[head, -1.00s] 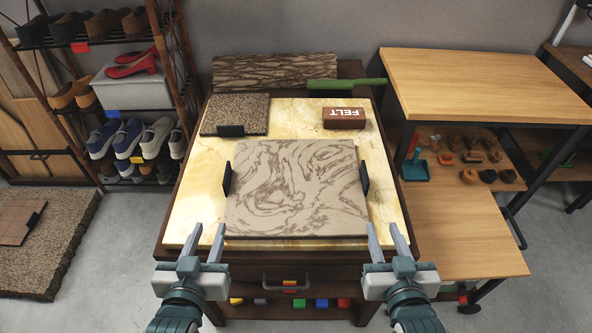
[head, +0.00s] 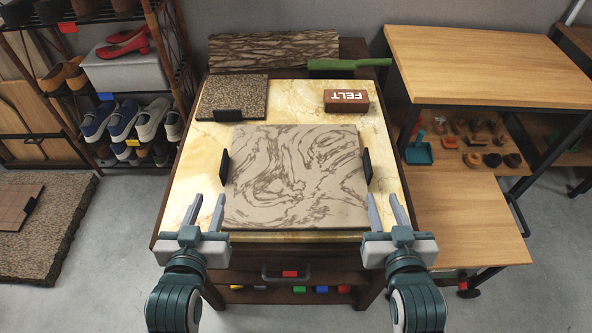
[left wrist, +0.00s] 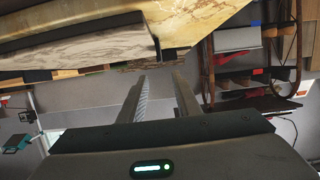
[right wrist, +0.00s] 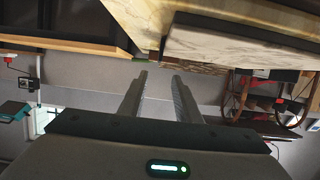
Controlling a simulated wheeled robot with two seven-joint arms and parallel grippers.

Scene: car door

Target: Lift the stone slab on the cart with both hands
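The stone slab (head: 297,178) lies flat on the yellowish marble top of the cart (head: 190,150), grey-beige with brown swirls. A black upright handle sits at its left side (head: 225,166) and another at its right side (head: 367,166). My left gripper (head: 205,212) is open and empty at the cart's front left, short of the left handle. My right gripper (head: 386,213) is open and empty at the front right, short of the right handle. The slab's edge also shows in the left wrist view (left wrist: 95,50) and the right wrist view (right wrist: 225,48).
A brown speckled slab (head: 232,98) and a FELT block (head: 346,101) lie behind on the cart. A shoe rack (head: 130,110) stands left; a wooden table (head: 480,65) stands right.

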